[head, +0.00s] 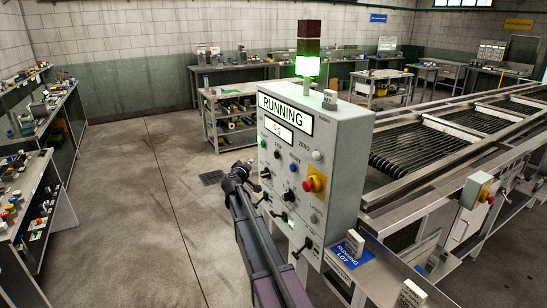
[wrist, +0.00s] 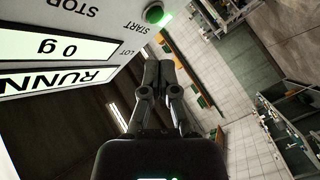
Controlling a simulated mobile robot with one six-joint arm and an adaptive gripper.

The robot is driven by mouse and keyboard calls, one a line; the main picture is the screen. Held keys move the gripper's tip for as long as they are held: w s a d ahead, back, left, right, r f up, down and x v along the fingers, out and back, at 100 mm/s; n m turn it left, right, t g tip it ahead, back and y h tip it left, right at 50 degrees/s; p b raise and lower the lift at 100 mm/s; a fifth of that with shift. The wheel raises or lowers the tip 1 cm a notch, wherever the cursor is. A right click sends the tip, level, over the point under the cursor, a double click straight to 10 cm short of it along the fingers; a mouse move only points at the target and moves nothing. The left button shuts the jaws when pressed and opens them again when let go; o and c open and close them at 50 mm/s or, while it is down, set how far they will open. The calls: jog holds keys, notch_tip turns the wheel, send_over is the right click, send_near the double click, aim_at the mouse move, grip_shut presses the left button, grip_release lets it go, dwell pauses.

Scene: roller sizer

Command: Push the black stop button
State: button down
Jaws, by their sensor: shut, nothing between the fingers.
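A grey control box (head: 340,150) has a row of small buttons under its displays. The black stop button (head: 277,154) is on its front face, between a green start button (head: 263,142) and a blue button (head: 293,168). In the wrist view the green start button (wrist: 155,14) and the upside-down STOP label (wrist: 74,5) show at the top; the stop button itself is outside that view. My gripper (head: 248,164) is shut and empty, left of the panel's buttons and apart from the stop button. Its closed fingers (wrist: 158,72) show in the wrist view.
A red emergency button (head: 314,184) on yellow and several black knobs share the panel. A lit signal tower (head: 308,66) stands on the box. A roller machine (head: 450,140) is to the right, shelves (head: 45,165) to the left.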

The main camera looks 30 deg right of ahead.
jog(key=shift+d, duration=0.15)
jog(key=d, duration=0.8)
jog(key=shift+w+d, duration=0.15)
jog(key=shift+d, duration=0.05)
jog(key=shift+d, duration=1)
dwell(2.6)
jog(key=shift+a, duration=0.1)
dwell(0.3)
jog(key=shift+a, duration=0.85)
jog(key=shift+a, duration=0.1)
jog(key=shift+a, duration=2.4)
